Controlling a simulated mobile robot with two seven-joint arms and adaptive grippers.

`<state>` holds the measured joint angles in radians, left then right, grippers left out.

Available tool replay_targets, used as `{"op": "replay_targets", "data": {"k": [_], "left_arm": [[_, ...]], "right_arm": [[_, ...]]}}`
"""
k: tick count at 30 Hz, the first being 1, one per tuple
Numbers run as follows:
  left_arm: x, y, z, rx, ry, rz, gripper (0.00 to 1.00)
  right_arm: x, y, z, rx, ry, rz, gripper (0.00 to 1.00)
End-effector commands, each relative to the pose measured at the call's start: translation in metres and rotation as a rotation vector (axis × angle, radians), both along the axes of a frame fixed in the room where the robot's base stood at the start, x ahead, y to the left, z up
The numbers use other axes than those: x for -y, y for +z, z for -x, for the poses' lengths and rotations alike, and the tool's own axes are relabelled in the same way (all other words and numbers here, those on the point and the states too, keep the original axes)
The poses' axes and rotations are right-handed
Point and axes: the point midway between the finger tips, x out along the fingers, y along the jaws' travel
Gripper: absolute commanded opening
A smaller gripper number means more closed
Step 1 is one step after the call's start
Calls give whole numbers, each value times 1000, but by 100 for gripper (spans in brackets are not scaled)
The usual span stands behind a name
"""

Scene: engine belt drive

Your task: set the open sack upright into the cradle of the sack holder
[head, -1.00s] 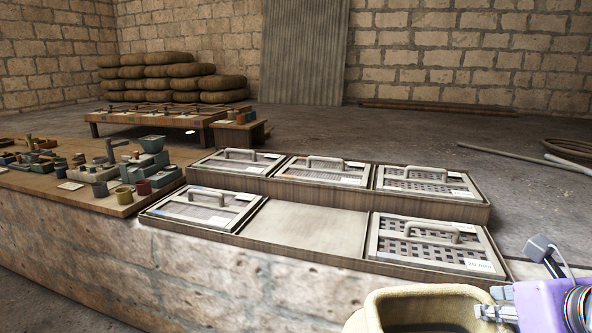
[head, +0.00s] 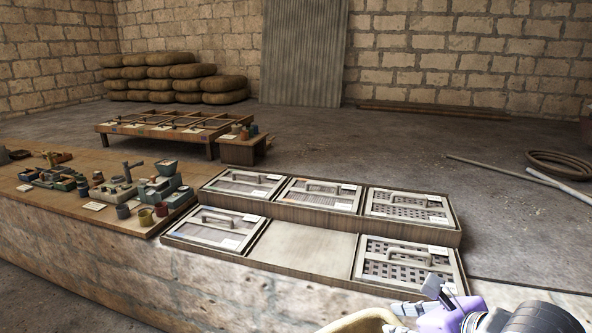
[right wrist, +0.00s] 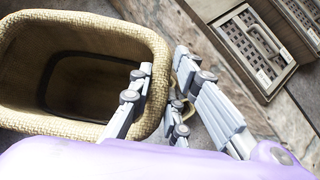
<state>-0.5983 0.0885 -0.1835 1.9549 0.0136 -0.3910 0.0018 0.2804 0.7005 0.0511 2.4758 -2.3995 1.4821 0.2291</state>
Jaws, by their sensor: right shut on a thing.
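The open sack (right wrist: 75,25) is a tan, coarse-woven container with a thick rim and a dark interior, at the upper left of the right wrist view. Only a bit of its rim (head: 352,322) shows at the bottom edge of the head view. My right gripper (right wrist: 163,68) is shut on the sack's rim, one finger inside the mouth and the other outside. In the head view the right gripper (head: 405,315) is at the bottom right, in front of the stone bench. The sack's base is hidden. I cannot make out the sack holder or its cradle. My left gripper is not in view.
A stone bench (head: 200,290) crosses in front, carrying a two-step rack (head: 305,250) of handled screens with one empty bay. Small pots and tools (head: 150,190) stand at its left. A low table (head: 175,130) and stacked sacks (head: 172,82) are behind.

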Motion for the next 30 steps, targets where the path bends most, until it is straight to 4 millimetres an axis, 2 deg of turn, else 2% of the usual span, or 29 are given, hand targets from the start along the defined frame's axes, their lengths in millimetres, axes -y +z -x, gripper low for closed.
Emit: {"op": "replay_targets", "data": {"k": [1,4,15,24,26,29,30], "left_arm": [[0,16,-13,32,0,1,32],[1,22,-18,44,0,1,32],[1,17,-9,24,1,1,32],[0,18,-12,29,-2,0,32],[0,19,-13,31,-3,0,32],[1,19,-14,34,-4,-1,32],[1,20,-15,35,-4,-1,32]], "right_arm": [[-9,24,-1,19,21,-4,0],[-18,31,1,8,47,0,0],[-22,27,3,-8,57,-1,0],[-23,28,2,-6,55,-6,0],[-23,24,3,-10,57,-6,0],[-22,0,8,-20,54,-7,0],[-22,-13,11,-22,53,-7,0]]}}
